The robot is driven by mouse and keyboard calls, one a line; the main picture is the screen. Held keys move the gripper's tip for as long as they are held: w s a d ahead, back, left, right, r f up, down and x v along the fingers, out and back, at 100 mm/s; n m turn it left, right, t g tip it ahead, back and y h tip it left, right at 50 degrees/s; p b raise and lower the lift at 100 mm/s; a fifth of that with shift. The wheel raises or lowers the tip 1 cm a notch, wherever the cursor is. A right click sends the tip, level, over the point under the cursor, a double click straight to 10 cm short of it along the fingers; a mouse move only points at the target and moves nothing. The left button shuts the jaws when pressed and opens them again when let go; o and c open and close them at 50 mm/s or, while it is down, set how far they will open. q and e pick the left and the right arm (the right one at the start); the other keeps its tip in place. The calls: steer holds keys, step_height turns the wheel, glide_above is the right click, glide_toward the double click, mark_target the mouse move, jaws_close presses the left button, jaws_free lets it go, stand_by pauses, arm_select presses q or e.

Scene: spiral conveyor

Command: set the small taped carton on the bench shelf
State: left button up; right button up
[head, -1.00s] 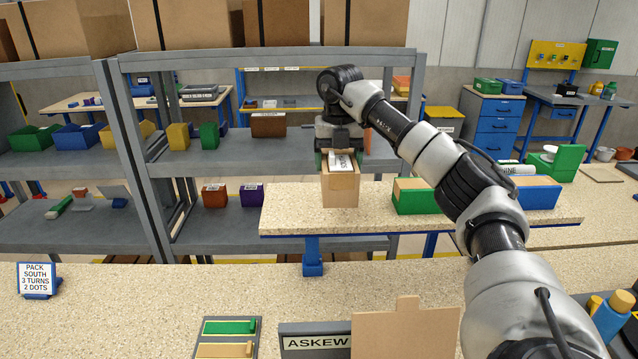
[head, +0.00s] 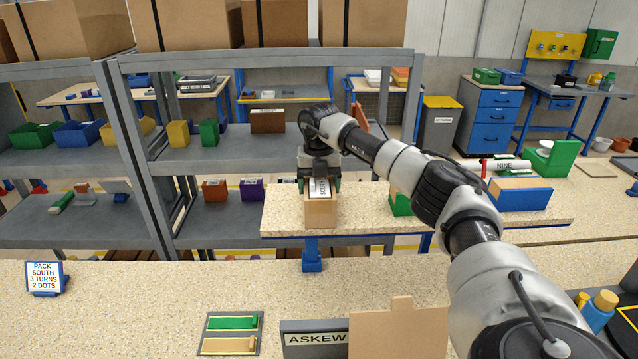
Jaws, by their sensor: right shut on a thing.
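The small taped carton (head: 320,213) is a brown box with a white label on its top. It is upright at the left part of the raised bench shelf (head: 281,215), a speckled board on blue posts. My right gripper (head: 320,187) points down from above and is shut on the carton's upper part. The carton's base is at or very near the board; I cannot tell whether it touches. My left gripper is not in view.
A green box (head: 400,203), partly behind my right arm, and a blue box (head: 520,198) stand on the shelf to the right. Grey racks (head: 210,157) stand behind.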

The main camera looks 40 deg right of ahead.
steer(key=o, duration=1.1)
steer(key=shift+o, duration=0.2)
steer(key=shift+r, duration=0.15)
steer(key=shift+r+b, duration=0.35)
step_height(320, 180, up, 10)
steer(key=b, duration=0.3)
steer(key=shift+f+b, duration=0.2)
steer(key=shift+b, duration=0.1)
steer(key=shift+r, duration=0.8)
